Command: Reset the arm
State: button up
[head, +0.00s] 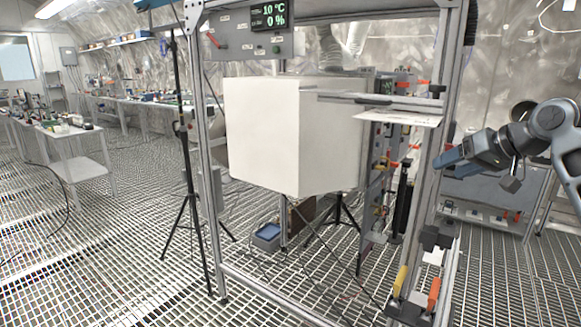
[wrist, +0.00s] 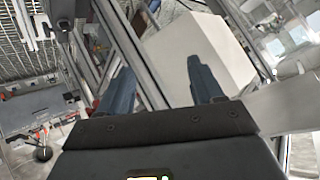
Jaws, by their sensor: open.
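My gripper (head: 447,160) is at the right of the head view, at the end of my grey and black arm (head: 510,142). It points left toward the metal frame's right post. In the wrist view my gripper (wrist: 163,85) shows two dark blue fingers spread well apart, with nothing held between them. The large white box (head: 290,135) hangs inside the frame, left of my gripper. The white box also shows beyond the fingers in the wrist view (wrist: 195,55). I cannot tell whether a finger touches the frame post.
The aluminium frame (head: 203,170) with a display panel (head: 268,16) stands in the middle. A flat white plate (head: 400,117) juts out near my gripper. A black tripod (head: 186,150) stands left. Tables (head: 75,150) line the left side. The grated floor at front left is clear.

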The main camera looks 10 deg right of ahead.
jog(key=s+a+f+m+t, duration=0.2)
jog(key=a+f+t, duration=0.1)
jog(key=a+f, duration=1.35)
jog(key=s+a+f+m+t+h, duration=0.1)
jog(key=s+a+f, duration=0.95)
jog(key=s, duration=0.35)
jog(key=s+a+h, duration=0.1)
jog(key=s+a, duration=0.1)
jog(key=s, duration=0.8)
jog(key=s+a+h, duration=0.1)
jog(key=s+a, duration=0.1)
jog(key=s, duration=0.7)
jog(key=s+r+n, duration=0.3)
jog(key=s+r, duration=0.1)
jog(key=s, duration=0.4)
jog(key=s+d+r+n+t, duration=0.1)
jog(key=s+r, duration=0.3)
jog(key=s, duration=0.4)
jog(key=shift+s+d+r+n+y, duration=0.15)
jog(key=shift+d+n+y, duration=0.15)
jog(key=shift+n, duration=0.6)
